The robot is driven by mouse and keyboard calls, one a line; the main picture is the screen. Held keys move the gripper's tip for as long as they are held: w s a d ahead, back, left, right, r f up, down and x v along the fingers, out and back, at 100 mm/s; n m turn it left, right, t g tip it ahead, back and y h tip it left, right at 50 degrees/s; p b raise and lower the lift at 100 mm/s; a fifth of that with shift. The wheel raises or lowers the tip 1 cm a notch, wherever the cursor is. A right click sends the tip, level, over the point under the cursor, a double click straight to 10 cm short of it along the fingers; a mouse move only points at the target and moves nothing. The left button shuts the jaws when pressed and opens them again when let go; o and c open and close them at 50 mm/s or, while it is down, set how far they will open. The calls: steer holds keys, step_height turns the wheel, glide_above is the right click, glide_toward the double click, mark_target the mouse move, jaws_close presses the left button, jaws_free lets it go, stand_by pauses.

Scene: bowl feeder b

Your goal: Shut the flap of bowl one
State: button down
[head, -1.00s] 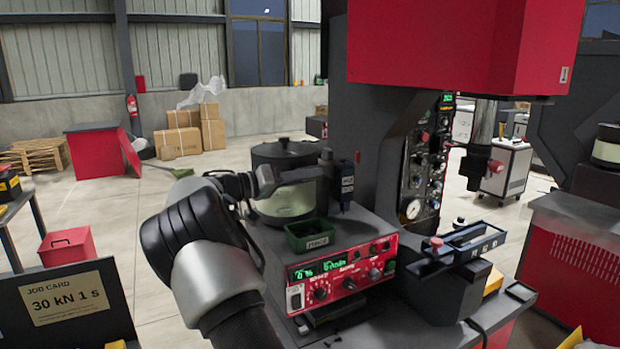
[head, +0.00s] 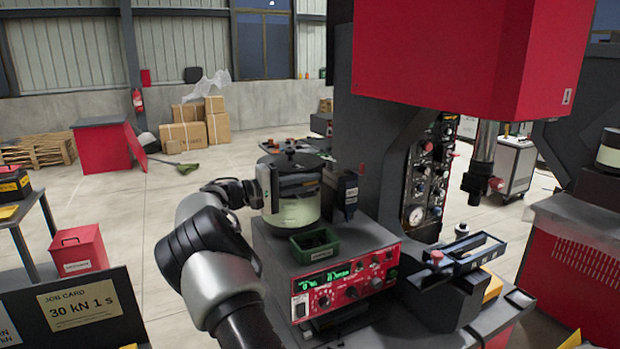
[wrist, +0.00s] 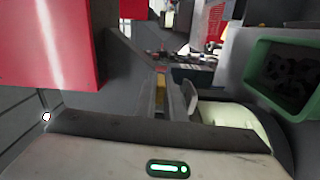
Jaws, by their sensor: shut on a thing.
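Bowl one is a pale green-white drum (head: 297,211) behind the red-fronted controller. Its dark flap (head: 297,160), with a small knob, lies low and nearly level across the top. My gripper (head: 281,185) is at the near left side of the bowl, at the height of its rim. It appears to be shut on the flap's near edge, but the jaws hide the contact. In the wrist view the narrow grey fingers (wrist: 176,98) are close together, and the pale bowl wall (wrist: 232,117) is just right of them.
A green tray (head: 315,245) of dark parts sits right in front of the bowl, on the controller (head: 348,279). A black unit (head: 345,190) and the dark press column (head: 382,120) stand close on the right. Open floor lies to the left.

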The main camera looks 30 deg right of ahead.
steer(key=shift+w+n, duration=0.15)
steer(key=shift+n, duration=0.35)
steer(key=c, duration=2.1)
jaws_free()
steer(key=a, duration=0.5)
steer(key=a+b, duration=0.1)
steer(key=a, duration=0.5)
steer(key=w+a+b, duration=0.1)
steer(key=a, duration=0.5)
steer(key=shift+a, duration=0.2)
steer(key=shift+d, duration=0.1)
